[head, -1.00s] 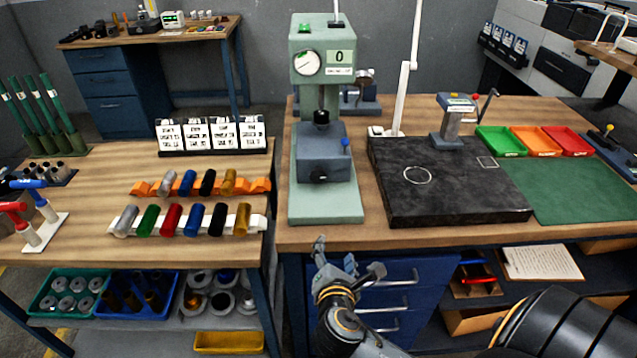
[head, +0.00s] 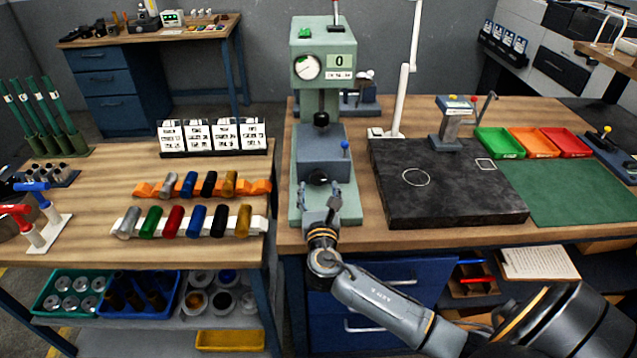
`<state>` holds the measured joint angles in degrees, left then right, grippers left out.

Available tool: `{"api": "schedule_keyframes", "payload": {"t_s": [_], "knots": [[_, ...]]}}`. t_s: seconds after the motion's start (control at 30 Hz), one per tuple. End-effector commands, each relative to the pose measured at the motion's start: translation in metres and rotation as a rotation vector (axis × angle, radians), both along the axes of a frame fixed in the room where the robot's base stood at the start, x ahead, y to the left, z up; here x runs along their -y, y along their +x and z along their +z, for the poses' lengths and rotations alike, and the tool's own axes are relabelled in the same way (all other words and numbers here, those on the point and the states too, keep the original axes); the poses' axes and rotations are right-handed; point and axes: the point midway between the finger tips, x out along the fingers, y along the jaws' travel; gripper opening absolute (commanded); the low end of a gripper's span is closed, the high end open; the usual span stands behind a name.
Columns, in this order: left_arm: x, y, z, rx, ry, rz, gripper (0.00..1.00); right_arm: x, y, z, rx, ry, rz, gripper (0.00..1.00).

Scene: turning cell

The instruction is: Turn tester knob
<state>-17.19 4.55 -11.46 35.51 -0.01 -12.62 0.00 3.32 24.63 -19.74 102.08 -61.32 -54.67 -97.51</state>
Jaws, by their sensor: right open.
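The pale green tester (head: 330,75) stands upright on the bench, with a round dial (head: 307,67) and a display reading 0. A dark grey block on it carries a black knob (head: 319,178) low on its front face. My right gripper (head: 318,197) is open and empty, fingers pointing up the picture over the tester's base. It is just below the black knob in the picture; contact with it cannot be told. My left gripper is not in view.
A blue-tipped lever (head: 345,146) sits at the block's right side. A black slab (head: 450,200) lies to the right, close to the tester. A rack of coloured cylinders (head: 190,226) stands on the left bench, across a gap.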

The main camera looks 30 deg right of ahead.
Motion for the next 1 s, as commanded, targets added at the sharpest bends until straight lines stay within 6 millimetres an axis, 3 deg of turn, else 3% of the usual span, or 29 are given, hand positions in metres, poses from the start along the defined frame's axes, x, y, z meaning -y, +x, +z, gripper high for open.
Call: {"api": "schedule_keyframes", "payload": {"t_s": [0.2,0.5,0.53,0.8,1.0], "knots": [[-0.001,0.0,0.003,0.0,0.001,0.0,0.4,0.011,0.017,0.0,0.001,0.001,0.0,0.62],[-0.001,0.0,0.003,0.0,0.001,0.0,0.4,0.012,0.019,-0.001,0.0,0.001,0.0,0.62],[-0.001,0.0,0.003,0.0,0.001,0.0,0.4,0.012,0.019,-0.001,0.0,0.001,0.0,0.6],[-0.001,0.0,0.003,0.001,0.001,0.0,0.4,0.012,0.019,0.0,0.0,0.001,0.0,0.09],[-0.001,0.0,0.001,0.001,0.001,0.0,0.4,0.011,0.019,-0.001,0.046,0.079,0.0,0.09]]}}
